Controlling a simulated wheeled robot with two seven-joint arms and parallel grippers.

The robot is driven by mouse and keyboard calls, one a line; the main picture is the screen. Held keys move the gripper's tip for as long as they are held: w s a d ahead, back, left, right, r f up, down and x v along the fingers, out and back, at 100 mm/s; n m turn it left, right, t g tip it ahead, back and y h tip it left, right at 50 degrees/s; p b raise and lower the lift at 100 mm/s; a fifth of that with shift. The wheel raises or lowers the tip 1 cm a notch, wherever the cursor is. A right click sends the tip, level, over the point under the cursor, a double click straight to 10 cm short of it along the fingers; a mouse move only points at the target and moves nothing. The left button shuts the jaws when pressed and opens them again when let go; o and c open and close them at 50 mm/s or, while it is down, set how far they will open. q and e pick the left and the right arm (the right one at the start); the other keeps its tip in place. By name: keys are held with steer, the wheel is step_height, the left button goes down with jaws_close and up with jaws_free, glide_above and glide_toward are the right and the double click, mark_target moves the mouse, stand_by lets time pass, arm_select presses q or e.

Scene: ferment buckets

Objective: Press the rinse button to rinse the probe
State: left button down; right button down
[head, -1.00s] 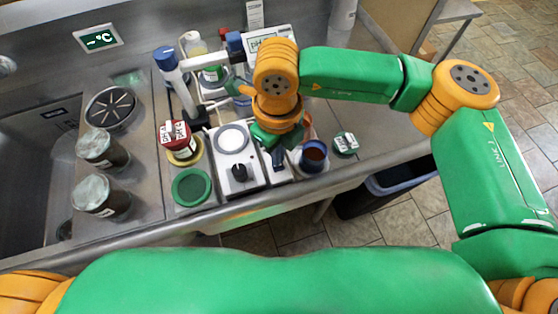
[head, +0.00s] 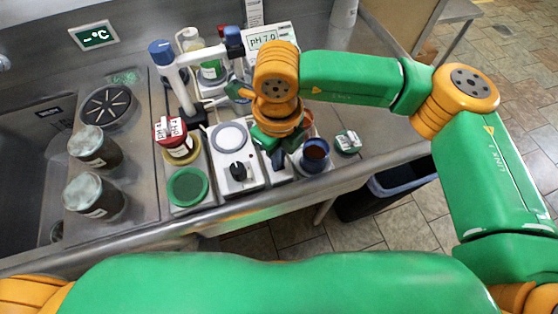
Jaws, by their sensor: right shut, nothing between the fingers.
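My right gripper (head: 277,158) points down at the counter's front, shut and empty, between the white stirrer with a black knob (head: 236,155) and a dark blue cup (head: 314,156). Its fingertips are over a narrow pale unit (head: 280,176); I cannot tell whether they touch it. I cannot make out a rinse button; the gripper and wrist cover that area. A stand with a blue-topped post (head: 161,52) carries a white arm ending in a blue holder (head: 233,40). The probe is not clearly visible, partly behind my right arm. The pH meter (head: 267,38) reads pH 7.0. My left gripper is out of view.
A red-lidded jar (head: 169,129) and a green lid (head: 187,187) are left of the stirrer. Two cloth-topped jars (head: 95,196) stand near the sink. A small labelled green item (head: 348,142) lies right of the cup. A bin (head: 385,188) stands beyond the counter edge.

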steer(key=shift+r, duration=0.1)
steer(key=shift+r+p, duration=1.5)
steer(key=shift+r, duration=1.5)
